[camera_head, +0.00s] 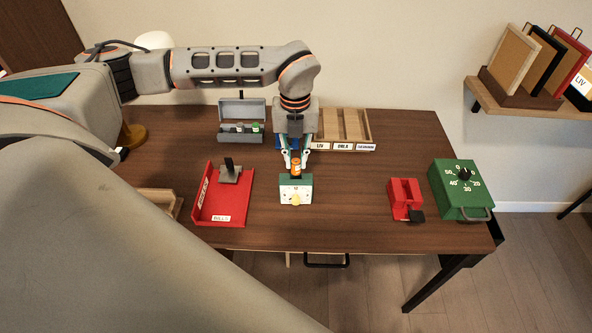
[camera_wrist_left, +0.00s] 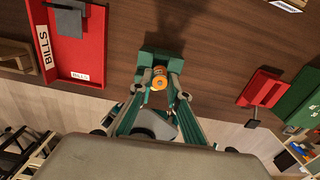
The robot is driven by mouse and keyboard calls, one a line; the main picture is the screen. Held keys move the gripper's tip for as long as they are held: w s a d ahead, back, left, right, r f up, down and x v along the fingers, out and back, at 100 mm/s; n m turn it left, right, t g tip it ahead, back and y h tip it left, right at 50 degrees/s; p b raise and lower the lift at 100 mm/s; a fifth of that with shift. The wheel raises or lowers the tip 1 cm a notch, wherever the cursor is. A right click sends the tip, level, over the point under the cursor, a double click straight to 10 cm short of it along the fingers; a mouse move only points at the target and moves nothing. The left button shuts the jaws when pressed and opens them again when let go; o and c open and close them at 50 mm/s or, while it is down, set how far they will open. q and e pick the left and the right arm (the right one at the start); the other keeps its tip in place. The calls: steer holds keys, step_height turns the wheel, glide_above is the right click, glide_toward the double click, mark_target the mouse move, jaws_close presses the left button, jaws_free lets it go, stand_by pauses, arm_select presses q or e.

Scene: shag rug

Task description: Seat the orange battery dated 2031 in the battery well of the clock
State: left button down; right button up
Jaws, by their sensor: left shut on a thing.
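The clock (camera_head: 296,195) is a small green and white block with a pale yellow knob on its front, near the middle of the table. My left gripper (camera_head: 296,165) points down right above it, shut on the orange battery (camera_head: 296,168). The battery is upright at the clock's top; I cannot tell how deep it sits. In the left wrist view the battery's round end (camera_wrist_left: 158,84) shows between the fingertips, with the green clock (camera_wrist_left: 152,66) beyond. The date is not readable, and the well is hidden. My right gripper is in neither view.
A red tray (camera_head: 203,208) labelled BILLS lies left of the clock. A grey open box (camera_head: 240,108) with small cylinders and a wooden sorter (camera_head: 343,125) stand behind. A red block (camera_head: 405,192) and green timer (camera_head: 462,200) are at right. Table between clock and red block is clear.

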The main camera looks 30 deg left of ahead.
mark_target(296, 170)
arm_select(q)
steer(key=shift+f, duration=2.55)
steer(key=shift+f, duration=0.1)
steer(key=c, duration=1.9)
jaws_free()
steer(key=shift+f, duration=0.1)
steer(key=shift+r, duration=0.4)
step_height(296, 170, up, 12)
steer(key=shift+f, duration=0.2)
